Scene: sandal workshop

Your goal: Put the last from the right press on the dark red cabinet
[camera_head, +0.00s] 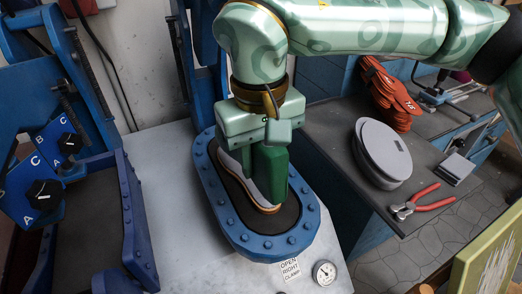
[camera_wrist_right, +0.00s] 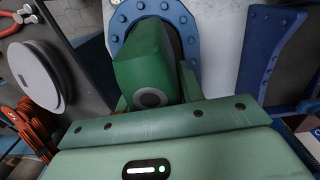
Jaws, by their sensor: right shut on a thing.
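The last (camera_head: 271,178) is a green block standing in the blue, bolted oval ring of the right press (camera_head: 297,241). A white, orange-edged shoe shape (camera_head: 235,178) shows beside and below it. My right gripper (camera_head: 258,152) comes down from above and is shut on the last. In the right wrist view the last (camera_wrist_right: 148,70) shows its round grey end mark between my fingers, with the press ring (camera_wrist_right: 122,18) behind it. My left gripper is not in view. I cannot make out a dark red cabinet.
Right of the press, a dark bench top (camera_head: 340,135) holds a grey oval device (camera_head: 382,153), red-handled pliers (camera_head: 425,197) and a stack of orange-red soles (camera_head: 388,95). A blue frame with dials (camera_head: 45,190) stands at left. A gauge (camera_head: 325,272) sits in front.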

